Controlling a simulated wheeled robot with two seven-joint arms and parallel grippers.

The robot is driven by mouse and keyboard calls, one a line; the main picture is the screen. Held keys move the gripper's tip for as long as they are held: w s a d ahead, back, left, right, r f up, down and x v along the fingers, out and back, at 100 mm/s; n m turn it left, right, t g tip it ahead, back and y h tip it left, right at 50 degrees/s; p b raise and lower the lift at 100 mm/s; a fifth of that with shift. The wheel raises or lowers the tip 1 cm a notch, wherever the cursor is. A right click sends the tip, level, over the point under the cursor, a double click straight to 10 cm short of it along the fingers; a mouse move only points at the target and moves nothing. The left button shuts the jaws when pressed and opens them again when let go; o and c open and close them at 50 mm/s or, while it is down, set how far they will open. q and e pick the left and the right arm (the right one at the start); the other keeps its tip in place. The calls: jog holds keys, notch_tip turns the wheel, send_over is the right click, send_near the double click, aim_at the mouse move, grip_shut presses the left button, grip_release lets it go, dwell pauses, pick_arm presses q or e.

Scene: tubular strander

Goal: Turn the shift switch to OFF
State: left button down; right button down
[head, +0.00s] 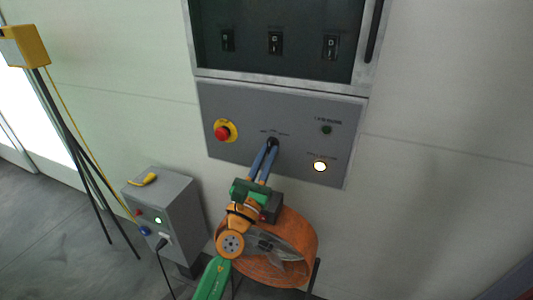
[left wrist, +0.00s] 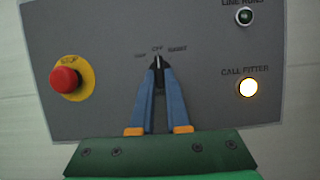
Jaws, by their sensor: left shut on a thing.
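The shift switch (left wrist: 158,64) is a small dark knob on the grey control panel (head: 220,100). Labels stand above it in the left wrist view, with OFF at the top middle and one label to each side. The knob points about straight up, towards OFF. My left gripper (head: 271,146) has its two blue fingers closed around the knob, and they hide much of it. The fingertips also show in the left wrist view (left wrist: 158,70). My right gripper is in neither view.
A red stop button (head: 222,132) on a yellow ring is left of the switch. A lit call-fitter lamp (head: 320,166) and a dark green line-runs lamp (head: 326,130) are right. An orange ring-shaped fan (head: 303,237) and a grey box (head: 172,200) stand below.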

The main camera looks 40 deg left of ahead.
pick_arm(q)
jog(key=shift+r+n, duration=0.1)
jog(key=shift+n, duration=0.2)
jog(key=c, duration=0.9)
grip_release()
jog(key=b+v, duration=0.2)
jog(key=v, duration=0.5)
jog(key=shift+b, duration=0.35)
